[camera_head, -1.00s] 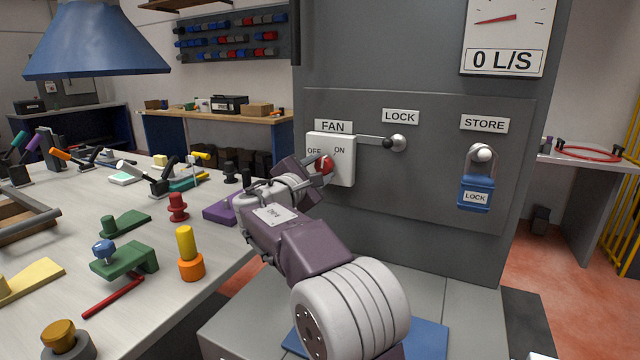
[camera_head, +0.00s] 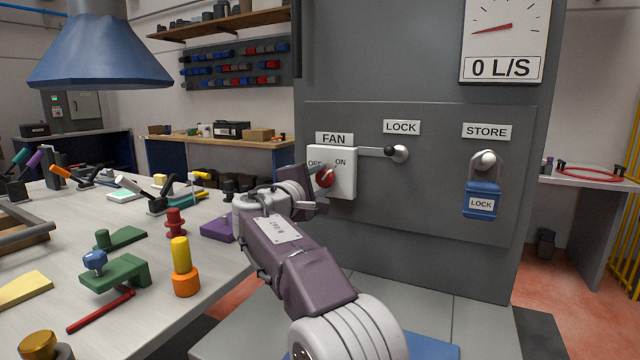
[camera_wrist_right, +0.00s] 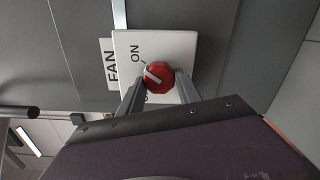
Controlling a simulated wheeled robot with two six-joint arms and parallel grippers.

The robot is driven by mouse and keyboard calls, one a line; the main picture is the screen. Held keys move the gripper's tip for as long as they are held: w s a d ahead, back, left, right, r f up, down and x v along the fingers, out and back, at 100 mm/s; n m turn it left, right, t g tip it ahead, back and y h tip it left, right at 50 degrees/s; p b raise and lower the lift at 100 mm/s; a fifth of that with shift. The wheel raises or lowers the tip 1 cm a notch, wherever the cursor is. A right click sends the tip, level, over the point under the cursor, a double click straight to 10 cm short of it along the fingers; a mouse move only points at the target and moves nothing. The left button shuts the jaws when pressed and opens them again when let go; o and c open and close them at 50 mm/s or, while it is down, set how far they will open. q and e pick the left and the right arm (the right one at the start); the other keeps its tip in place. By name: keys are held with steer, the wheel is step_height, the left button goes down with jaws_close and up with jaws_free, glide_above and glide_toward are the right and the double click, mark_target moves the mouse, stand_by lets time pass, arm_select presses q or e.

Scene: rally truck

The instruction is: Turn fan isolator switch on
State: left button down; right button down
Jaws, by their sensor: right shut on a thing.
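The fan isolator switch is a white box (camera_head: 344,182) on the grey panel under the FAN label, with OFF and ON printed on it. Its red knob (camera_head: 325,178) sits low on the box. My right gripper (camera_head: 318,180) reaches it from the lower left and is shut on the knob. In the right wrist view the two fingers (camera_wrist_right: 158,88) flank the red knob (camera_wrist_right: 159,78). The knob's white mark slants to the upper left there, toward the ON print. The OFF print is mostly hidden by a finger. My left gripper is out of view.
A lock lever (camera_head: 383,152) reaches from the LOCK pivot to the box's right edge. A blue padlock (camera_head: 482,200) hangs at STORE. The gauge (camera_head: 503,40) reads 0 L/S. A cluttered workbench (camera_head: 150,215) stands left of my arm.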

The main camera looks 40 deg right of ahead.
stand_by(0.3)
steer(key=c, duration=0.8)
jaws_free()
steer(key=shift+c, duration=0.2)
steer(key=v, duration=0.9)
